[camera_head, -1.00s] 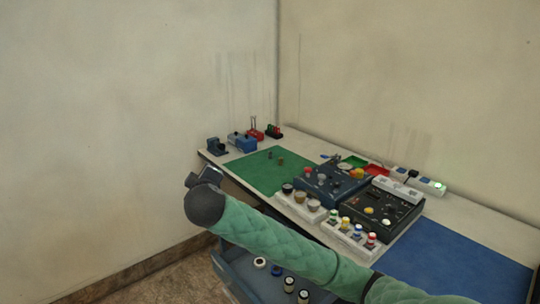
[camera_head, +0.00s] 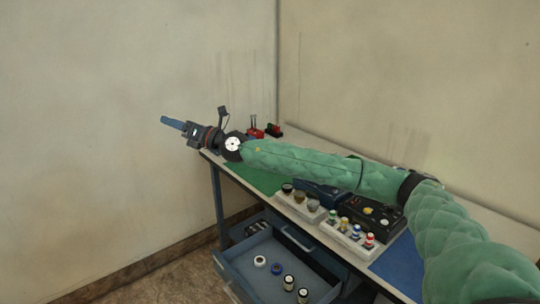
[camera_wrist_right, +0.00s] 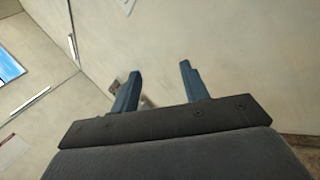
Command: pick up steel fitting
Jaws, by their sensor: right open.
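I cannot pick out the steel fitting for certain. The open drawer (camera_head: 232,277) under the bench holds a white ring-shaped part (camera_head: 260,261), a blue round part (camera_head: 276,268) and two dark cylinders with pale tops (camera_head: 288,283). My right gripper (camera_head: 171,122) is raised beyond the bench's left end, in front of the wall, well away from the drawer. In the right wrist view its two blue fingers (camera_wrist_right: 160,70) are apart with nothing between them. My left gripper is not in view.
My right arm stretches over the bench and hides much of the green mat (camera_head: 240,178). Jars in white holders (camera_head: 343,232) and a dark control box (camera_head: 372,219) stand close below it. A blue mat (camera_head: 392,272) lies at right. The wall stands behind the gripper.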

